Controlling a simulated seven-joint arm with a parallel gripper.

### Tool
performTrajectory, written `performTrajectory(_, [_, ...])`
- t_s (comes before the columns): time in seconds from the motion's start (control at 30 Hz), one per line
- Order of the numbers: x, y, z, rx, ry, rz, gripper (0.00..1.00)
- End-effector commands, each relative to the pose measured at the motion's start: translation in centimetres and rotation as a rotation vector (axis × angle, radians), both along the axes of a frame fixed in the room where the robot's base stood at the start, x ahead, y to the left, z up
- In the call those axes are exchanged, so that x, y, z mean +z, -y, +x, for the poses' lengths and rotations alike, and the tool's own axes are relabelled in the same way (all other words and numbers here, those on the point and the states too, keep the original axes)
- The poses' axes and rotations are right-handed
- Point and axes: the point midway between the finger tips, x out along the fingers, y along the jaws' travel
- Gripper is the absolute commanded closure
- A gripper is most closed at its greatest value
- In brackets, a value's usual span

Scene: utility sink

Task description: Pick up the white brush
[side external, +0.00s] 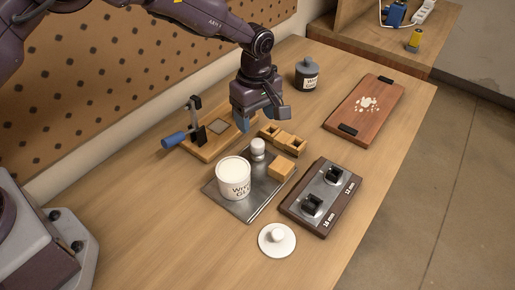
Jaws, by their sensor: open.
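I cannot clearly make out a white brush. A small white rounded piece (258,148) stands on the metal tray (240,212), just behind a white tub of glue (233,180); I cannot tell whether it is a brush. A white round disc with a knob (277,241) lies on the table in front of the tray. My gripper (260,117) is open and points down above the back of the tray, over the small white piece and apart from it. Its jaws look empty.
A wooden fixture with a blue-handled clamp (175,139) is left of my gripper. Wooden blocks (284,138) stand close below it. A dark box with two black knobs (321,198), a dark jar (307,75) and a reddish board (364,108) stand right.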

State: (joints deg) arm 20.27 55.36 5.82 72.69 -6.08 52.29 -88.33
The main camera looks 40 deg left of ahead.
Motion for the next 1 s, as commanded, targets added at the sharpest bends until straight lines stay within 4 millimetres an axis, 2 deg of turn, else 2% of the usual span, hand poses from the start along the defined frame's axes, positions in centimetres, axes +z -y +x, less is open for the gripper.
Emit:
performTrajectory(0.03, [-1.2,0.0,-0.1,0.0,-0.004,0.001,0.35])
performTrajectory(0.2, [-3.9,0.0,0.0,0.0,-0.002,0.001,0.35])
performTrajectory(0.43, [-5.5,0.1,-0.1,-0.002,-0.001,0.0,0.35])
performTrajectory(0.7, [-9.3,0.5,-0.3,-0.002,-0.002,0.001,0.35])
performTrajectory(1.0, [-10.0,0.5,-0.3,-0.002,0.002,-0.001,0.35])
